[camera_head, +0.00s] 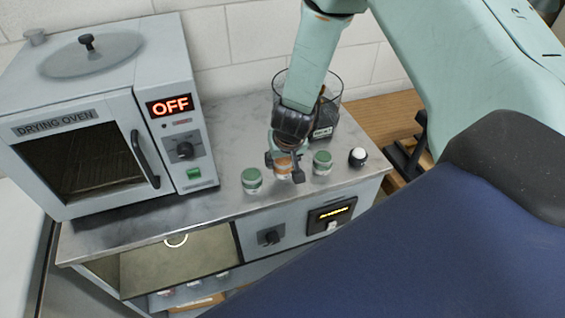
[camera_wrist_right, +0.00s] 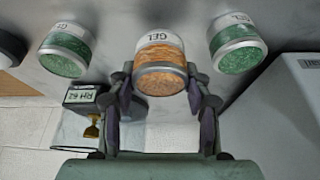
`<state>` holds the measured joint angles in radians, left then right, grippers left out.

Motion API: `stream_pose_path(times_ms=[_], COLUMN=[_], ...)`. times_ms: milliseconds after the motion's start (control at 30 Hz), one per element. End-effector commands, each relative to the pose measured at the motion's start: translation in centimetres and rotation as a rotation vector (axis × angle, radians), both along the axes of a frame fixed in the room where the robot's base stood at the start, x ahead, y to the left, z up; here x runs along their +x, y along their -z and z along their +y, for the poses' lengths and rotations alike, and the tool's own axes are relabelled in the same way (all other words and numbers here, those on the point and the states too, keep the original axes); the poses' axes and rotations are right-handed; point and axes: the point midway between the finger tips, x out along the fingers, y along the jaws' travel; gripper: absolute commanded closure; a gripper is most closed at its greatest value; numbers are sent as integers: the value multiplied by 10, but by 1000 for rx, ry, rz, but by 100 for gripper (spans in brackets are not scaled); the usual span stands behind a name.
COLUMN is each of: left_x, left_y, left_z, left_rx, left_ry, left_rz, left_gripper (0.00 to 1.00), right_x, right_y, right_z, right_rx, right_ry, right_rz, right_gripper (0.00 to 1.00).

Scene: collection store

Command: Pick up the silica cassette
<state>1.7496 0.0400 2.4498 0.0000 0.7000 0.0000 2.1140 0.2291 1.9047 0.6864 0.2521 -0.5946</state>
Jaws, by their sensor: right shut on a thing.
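The silica cassette (camera_head: 283,170) is a small round canister with orange filling and a pale label. It is in the middle of a row of similar canisters on the grey counter. In the right wrist view the orange cassette (camera_wrist_right: 160,70) lies between the fingers, and its label reads GEL. My right gripper (camera_head: 285,166) reaches down from above and is shut on it, partly covering it in the head view. I cannot tell whether its base touches the counter. My left gripper is not in view.
Green canisters stand close on the left (camera_head: 251,181) and right (camera_head: 322,163), with a white-topped black knob (camera_head: 358,156) further right. A glass jar (camera_head: 330,103) stands behind the gripper. A drying oven (camera_head: 95,110) marked OFF fills the counter's left side.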

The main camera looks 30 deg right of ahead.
Motion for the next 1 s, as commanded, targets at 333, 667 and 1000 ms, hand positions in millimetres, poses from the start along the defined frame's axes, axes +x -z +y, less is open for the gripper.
stream_pose_path(times_ms=[333,667,1000], left_x=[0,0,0], left_y=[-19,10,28], left_z=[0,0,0], left_rx=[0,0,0], left_ry=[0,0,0], left_rz=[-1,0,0], left_gripper=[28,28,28], right_x=[-7,-63,-127], right_y=[-43,-38,-39], right_z=[2,15,31], right_rx=[1,1,0], right_ry=[0,-2,-1], right_rz=[2,2,2], right_gripper=[84,84,84])
